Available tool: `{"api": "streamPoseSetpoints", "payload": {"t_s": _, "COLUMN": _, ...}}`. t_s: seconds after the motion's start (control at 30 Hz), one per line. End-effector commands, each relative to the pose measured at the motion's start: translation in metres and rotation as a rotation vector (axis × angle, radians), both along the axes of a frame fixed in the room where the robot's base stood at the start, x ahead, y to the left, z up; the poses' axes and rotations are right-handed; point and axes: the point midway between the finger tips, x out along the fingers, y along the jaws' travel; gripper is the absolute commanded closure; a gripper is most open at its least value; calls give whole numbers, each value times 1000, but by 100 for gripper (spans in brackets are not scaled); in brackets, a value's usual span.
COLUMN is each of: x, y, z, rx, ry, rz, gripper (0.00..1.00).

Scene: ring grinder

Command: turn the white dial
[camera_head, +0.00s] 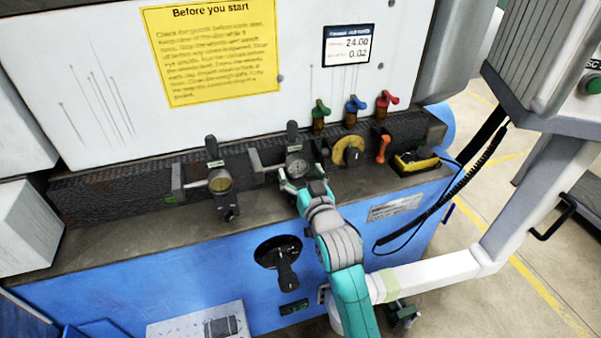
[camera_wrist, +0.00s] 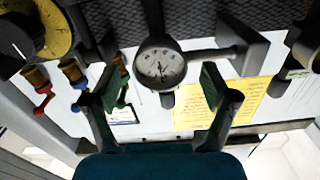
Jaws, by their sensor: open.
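The white dial (camera_head: 296,166) is a round, white-faced gauge with dark markings and a dark rim, mounted on the machine's dark ledge. In the wrist view it also shows (camera_wrist: 160,66), upside down, between my fingers. My gripper (camera_head: 298,183) is open just in front of the dial, with one finger on each side. In the wrist view both green fingertips (camera_wrist: 160,82) stand apart from the dial's rim, with a gap on each side. How far the tips reach in depth is hard to tell.
A yellowish dial (camera_head: 220,181) stands to the left, and a yellow disc with a black knob (camera_head: 348,152) to the right. Green, blue and red valves (camera_head: 353,107) rise behind. A black lever (camera_head: 285,268) sits on the blue front. A yellow-black device (camera_head: 415,161) lies at right.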

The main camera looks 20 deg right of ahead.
Motion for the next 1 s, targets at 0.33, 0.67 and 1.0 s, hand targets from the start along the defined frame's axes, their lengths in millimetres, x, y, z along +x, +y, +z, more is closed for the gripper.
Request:
{"api": "streamPoseSetpoints", "payload": {"t_s": 0.33, "x": 2, "y": 0, "z": 0, "rx": 0, "ry": 0, "rz": 0, "gripper": 20}}
{"api": "streamPoseSetpoints", "payload": {"t_s": 0.67, "x": 2, "y": 0, "z": 0, "rx": 0, "ry": 0, "rz": 0, "gripper": 75}}
{"api": "streamPoseSetpoints", "payload": {"t_s": 1.0, "x": 2, "y": 0, "z": 0, "rx": 81, "ry": 0, "rz": 0, "gripper": 75}}
